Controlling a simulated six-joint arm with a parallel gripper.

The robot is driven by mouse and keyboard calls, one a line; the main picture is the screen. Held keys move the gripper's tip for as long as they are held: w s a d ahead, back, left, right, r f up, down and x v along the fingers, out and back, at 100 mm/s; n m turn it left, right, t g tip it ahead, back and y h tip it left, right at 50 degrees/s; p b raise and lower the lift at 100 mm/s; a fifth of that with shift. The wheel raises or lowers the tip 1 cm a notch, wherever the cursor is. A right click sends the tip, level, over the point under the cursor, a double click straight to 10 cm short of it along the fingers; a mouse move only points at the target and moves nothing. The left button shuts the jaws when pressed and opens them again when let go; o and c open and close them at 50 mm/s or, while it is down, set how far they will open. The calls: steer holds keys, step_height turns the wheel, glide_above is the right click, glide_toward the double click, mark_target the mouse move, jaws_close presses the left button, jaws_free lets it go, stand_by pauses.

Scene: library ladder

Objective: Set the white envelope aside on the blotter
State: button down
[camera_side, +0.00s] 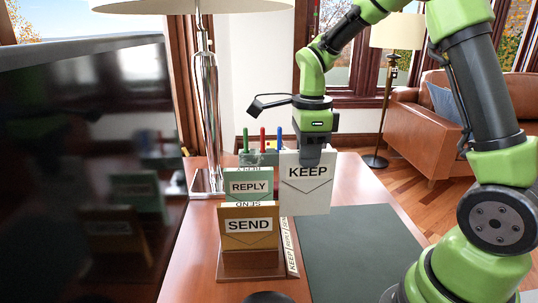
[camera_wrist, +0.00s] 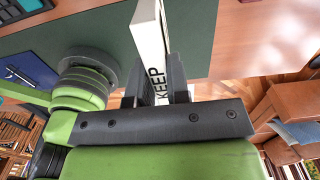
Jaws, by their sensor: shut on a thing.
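A white envelope (camera_side: 306,190) marked KEEP hangs upright from my gripper (camera_side: 314,150), which is shut on its top edge. In the side view the envelope is in the air beside the letter rack, in front of the desk's far part. The wrist view shows the envelope (camera_wrist: 152,40) edge-on between my gripper's two fingers (camera_wrist: 158,85). The dark green blotter (camera_side: 355,250) lies flat on the desk to the right of the rack, and its surface is bare in the side view. The blotter (camera_wrist: 95,35) also shows beneath the envelope in the wrist view.
A rack (camera_side: 250,265) holds a tan SEND envelope (camera_side: 249,240) and a green REPLY envelope (camera_side: 250,198). Green, red and blue pens (camera_side: 262,140) stand behind it. A lamp (camera_side: 205,110) stands at the back left, and a dark monitor (camera_side: 80,170) fills the left.

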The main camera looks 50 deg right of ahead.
steer(key=s+d+r, duration=0.2)
steer(key=s+d, duration=0.6)
steer(key=s, duration=0.2)
step_height(320, 180, down, 10)
steer(key=shift+s+a+r, duration=0.15)
steer(key=shift+s+r, duration=0.05)
steer(key=shift+s, duration=0.1)
steer(key=shift+f, duration=0.1)
steer(key=c, duration=1.1)
jaws_free()
